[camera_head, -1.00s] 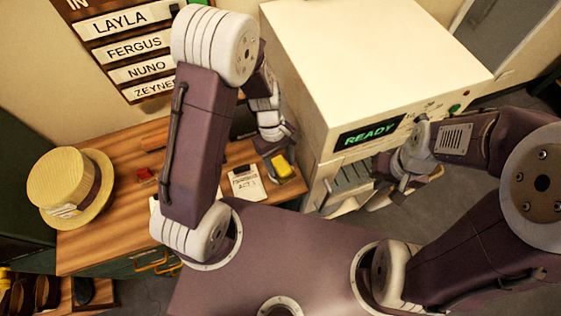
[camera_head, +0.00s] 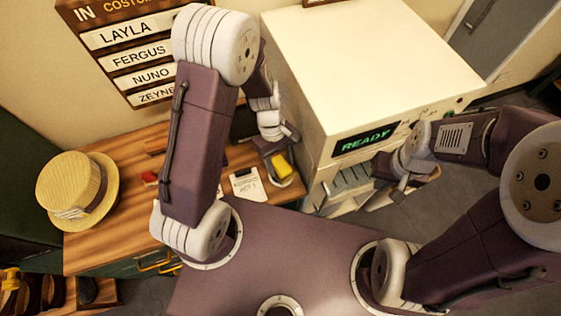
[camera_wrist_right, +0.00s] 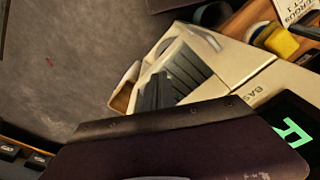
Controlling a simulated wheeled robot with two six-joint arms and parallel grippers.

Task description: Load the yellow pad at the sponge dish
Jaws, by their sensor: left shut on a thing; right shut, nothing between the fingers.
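The yellow pad (camera_head: 282,167) is at the right end of the wooden table. My left gripper (camera_head: 276,158) reaches down from above and is shut on the pad. A pale round rim (camera_head: 289,183), perhaps the sponge dish, shows just below the pad; I cannot tell whether they touch. In the right wrist view the pad (camera_wrist_right: 283,42) shows at the upper right, with a pale curved edge beside it. My right gripper (camera_head: 400,188) is shut and empty in front of the white machine.
The white machine (camera_head: 365,60) has a green READY display (camera_head: 366,143) and a slotted rack (camera_wrist_right: 182,75) low on its front. A labelled card (camera_head: 246,184) lies left of the pad. A straw hat (camera_head: 75,190) sits at the table's left end, with a small red object (camera_head: 149,177) nearer the middle.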

